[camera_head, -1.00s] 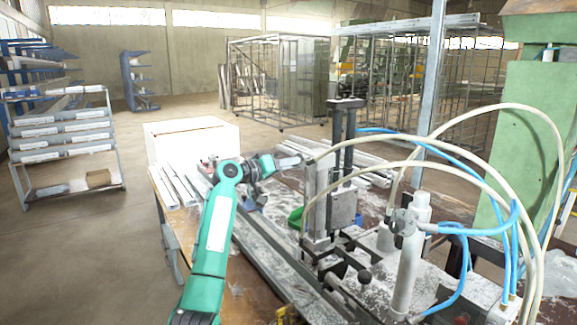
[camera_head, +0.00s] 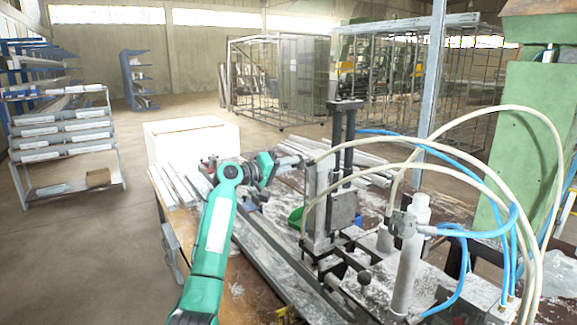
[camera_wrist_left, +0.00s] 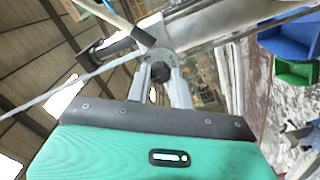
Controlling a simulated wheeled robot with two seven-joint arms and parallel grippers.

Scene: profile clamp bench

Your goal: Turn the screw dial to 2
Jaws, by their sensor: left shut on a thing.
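My left gripper (camera_head: 297,162) reaches from the left to the upright clamp column (camera_head: 318,195) on the bench. In the left wrist view its two pale fingers (camera_wrist_left: 161,86) are shut on a small dark part, the screw dial (camera_wrist_left: 159,72), in front of a round grey fitting. The dial's marks and number cannot be read. In the head view the dial is too small to make out behind the gripper. My right gripper is in neither view.
Pale hoses (camera_head: 470,126) and blue hoses (camera_head: 468,232) arc over the right of the bench. A grey cylinder (camera_head: 408,270) stands in front of the column. Metal profiles (camera_head: 176,186) lie at the back left. Blue and green bins (camera_wrist_left: 292,42) show in the wrist view.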

